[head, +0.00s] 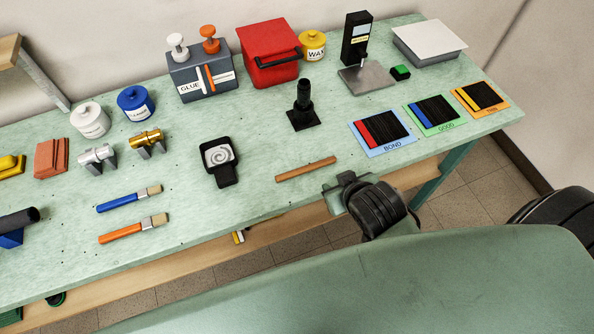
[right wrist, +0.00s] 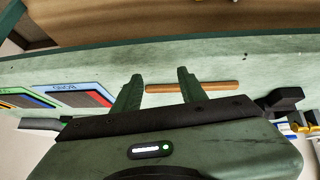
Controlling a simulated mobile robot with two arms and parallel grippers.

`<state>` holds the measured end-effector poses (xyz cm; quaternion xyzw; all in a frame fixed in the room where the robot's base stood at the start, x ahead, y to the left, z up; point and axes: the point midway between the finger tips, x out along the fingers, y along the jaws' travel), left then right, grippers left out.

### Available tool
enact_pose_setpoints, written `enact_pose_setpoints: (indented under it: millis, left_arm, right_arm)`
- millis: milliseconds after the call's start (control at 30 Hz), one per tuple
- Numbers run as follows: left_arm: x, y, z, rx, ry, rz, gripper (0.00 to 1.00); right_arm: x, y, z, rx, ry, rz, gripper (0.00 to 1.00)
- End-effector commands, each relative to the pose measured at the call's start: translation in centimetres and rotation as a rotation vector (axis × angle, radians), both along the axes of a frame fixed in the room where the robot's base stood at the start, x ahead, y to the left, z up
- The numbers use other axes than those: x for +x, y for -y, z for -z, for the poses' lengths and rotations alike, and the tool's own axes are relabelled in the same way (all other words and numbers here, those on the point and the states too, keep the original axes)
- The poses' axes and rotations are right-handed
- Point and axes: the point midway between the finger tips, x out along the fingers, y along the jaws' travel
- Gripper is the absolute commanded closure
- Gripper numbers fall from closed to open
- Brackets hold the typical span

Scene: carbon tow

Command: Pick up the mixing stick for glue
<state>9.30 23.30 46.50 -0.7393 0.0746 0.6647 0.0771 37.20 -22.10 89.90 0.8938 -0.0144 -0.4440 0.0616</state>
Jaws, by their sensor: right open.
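The mixing stick (head: 306,169) is a thin brown wooden bar lying flat near the front edge of the green table. In the right wrist view the stick (right wrist: 215,86) runs crosswise. Its left end shows between the fingers and the rest extends past the right finger. My right gripper (head: 339,192) is open and empty at the table's front edge, just right of and nearer than the stick. Its two green fingers (right wrist: 159,80) show apart in the right wrist view, and I see no grip on the stick. My left gripper is not in view.
A black square dish (head: 221,176) stands left of the stick, and a black post on a base (head: 303,122) stands behind it. The blue BOND card (head: 389,149) lies to the right. The grey glue box (head: 201,82) is at the back. The table around the stick is clear.

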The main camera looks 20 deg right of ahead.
Motion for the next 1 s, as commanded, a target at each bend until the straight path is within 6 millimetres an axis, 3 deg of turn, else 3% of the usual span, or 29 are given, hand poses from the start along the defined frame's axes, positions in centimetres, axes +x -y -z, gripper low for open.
enact_pose_setpoints:
  millis: [33,200,367,467,500,633,733,833,933,1000]
  left_arm:
    - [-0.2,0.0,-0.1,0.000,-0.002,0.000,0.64]
    - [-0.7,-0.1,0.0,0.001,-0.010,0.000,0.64]
    - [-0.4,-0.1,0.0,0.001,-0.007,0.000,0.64]
    - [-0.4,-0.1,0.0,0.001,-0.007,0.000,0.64]
    - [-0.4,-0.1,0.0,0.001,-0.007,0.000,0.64]
    - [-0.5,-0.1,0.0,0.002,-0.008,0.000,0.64]
    - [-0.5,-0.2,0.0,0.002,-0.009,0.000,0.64]
    - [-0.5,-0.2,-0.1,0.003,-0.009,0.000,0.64]
    - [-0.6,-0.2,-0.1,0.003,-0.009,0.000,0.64]
    - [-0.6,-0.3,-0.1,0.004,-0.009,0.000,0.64]
  right_arm:
    - [1.9,0.2,-1.8,-0.007,0.084,0.011,0.58]
    - [8.0,0.0,-6.5,-0.007,0.367,0.020,0.58]
    - [13.4,-1.9,-13.4,0.026,0.692,-0.052,0.58]
    - [15.9,-5.0,-19.1,0.074,0.932,-0.184,0.58]
    - [16.4,-6.8,-21.4,0.101,1.026,-0.266,0.58]
    - [15.7,-13.8,-26.4,0.197,1.227,-0.634,0.58]
    - [13.6,-18.6,-26.3,0.250,1.225,-0.971,0.58]
    - [11.2,-21.3,-23.0,0.262,1.072,-1.298,0.58]
    - [9.7,-20.7,-17.6,0.215,0.783,-1.551,0.58]
    - [9.3,-18.3,-13.6,0.155,0.535,-1.651,0.58]
